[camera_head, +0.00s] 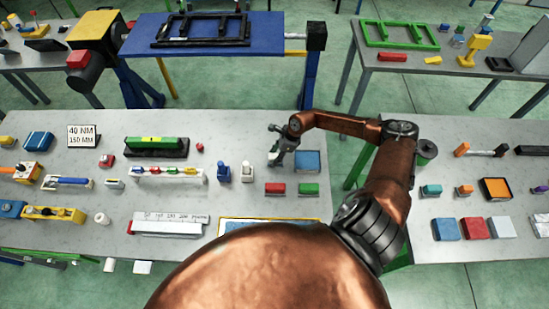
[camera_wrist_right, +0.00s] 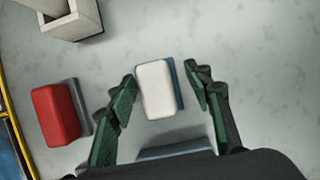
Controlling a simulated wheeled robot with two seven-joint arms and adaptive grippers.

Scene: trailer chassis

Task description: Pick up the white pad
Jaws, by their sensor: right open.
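The white pad (camera_wrist_right: 154,89) shows in the right wrist view as a small pale block with rounded edges and a blue strip along its right side. My right gripper (camera_wrist_right: 161,83) is open, with one green-padded finger on each side of the pad. I cannot tell how high the fingertips are above the table. In the head view my right gripper (camera_head: 279,148) is over the left-hand grey table, and it hides most or all of the white pad there. My left gripper is not in view.
A red block (camera_head: 275,188) and a green block (camera_head: 308,188) lie nearer than the gripper. A blue block (camera_head: 307,161) lies just right of it. A gap separates this table from the right-hand table (camera_head: 430,200).

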